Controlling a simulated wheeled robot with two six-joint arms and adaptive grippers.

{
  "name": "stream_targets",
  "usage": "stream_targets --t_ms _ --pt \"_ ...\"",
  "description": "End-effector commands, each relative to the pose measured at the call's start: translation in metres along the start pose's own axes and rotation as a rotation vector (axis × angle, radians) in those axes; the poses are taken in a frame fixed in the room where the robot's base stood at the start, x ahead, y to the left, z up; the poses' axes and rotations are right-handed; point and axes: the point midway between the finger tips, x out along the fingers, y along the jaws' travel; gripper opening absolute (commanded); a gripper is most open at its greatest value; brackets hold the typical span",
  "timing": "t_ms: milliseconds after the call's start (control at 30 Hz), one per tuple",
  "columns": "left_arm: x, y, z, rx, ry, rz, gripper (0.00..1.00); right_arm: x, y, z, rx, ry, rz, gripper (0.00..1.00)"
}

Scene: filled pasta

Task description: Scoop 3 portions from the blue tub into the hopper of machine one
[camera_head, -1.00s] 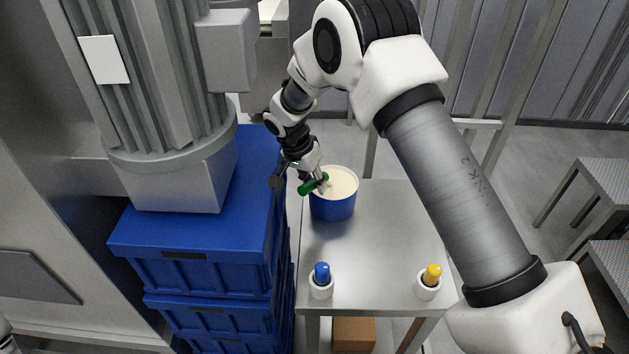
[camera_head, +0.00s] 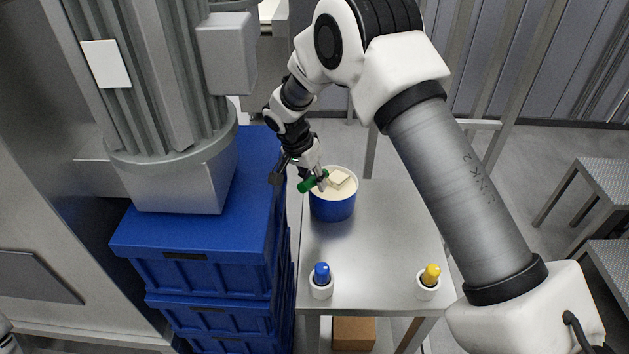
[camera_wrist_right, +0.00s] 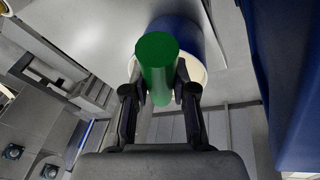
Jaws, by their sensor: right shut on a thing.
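The blue tub (camera_head: 332,208) stands on the steel table and holds a cream-coloured filling. My right gripper (camera_head: 315,179) is at the tub's left rim, shut on the green handle (camera_head: 307,185) of a scoop. The scoop's pale, squarish head (camera_head: 341,179) shows at the top of the tub, over the filling. In the right wrist view the green handle (camera_wrist_right: 157,68) sits between both fingers, with the blue tub (camera_wrist_right: 178,30) behind it; the scoop head is hidden there. My left gripper is not in view. I cannot tell which machine is machine one.
A blue-handled tool (camera_head: 322,275) and a yellow-handled tool (camera_head: 431,276) stand in white holders on the table's (camera_head: 375,245) front part. Stacked blue crates (camera_head: 200,272) stand left of the table, under a grey machine part (camera_head: 170,165). The table's middle is clear.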

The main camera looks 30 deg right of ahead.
Motion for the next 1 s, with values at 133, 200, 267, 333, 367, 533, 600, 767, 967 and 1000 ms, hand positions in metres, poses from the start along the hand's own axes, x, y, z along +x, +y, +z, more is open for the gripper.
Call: stream_targets --t_ms 133,200,267,333,367,533,600,767,967,1000 --pt "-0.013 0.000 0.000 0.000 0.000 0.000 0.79 -0.019 0.003 -0.005 0.001 0.001 -0.001 0.00" --pt "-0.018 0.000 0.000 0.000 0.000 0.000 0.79 -0.025 0.005 -0.006 0.001 0.001 -0.002 0.00" --pt "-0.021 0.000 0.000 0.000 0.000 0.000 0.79 -0.030 0.006 -0.007 0.001 0.001 -0.002 0.00" --pt "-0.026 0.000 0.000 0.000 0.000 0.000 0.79 -0.037 0.007 -0.009 0.001 0.001 -0.002 0.00" --pt "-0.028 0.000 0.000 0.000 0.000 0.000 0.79 -0.039 0.007 -0.009 0.001 0.001 -0.001 0.00" --pt "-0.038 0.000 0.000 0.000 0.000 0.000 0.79 -0.055 0.011 -0.013 0.001 0.001 -0.001 0.00" --pt "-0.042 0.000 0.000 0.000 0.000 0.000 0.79 -0.062 0.012 -0.015 0.000 0.001 -0.001 0.00" --pt "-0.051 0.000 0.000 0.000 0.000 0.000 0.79 -0.074 0.014 -0.018 0.000 0.001 -0.001 0.00" --pt "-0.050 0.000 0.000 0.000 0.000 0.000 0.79 -0.074 0.014 -0.018 0.000 0.001 -0.001 0.00" --pt "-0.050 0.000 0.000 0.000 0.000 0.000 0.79 -0.074 0.014 -0.018 0.000 0.001 -0.001 0.00"
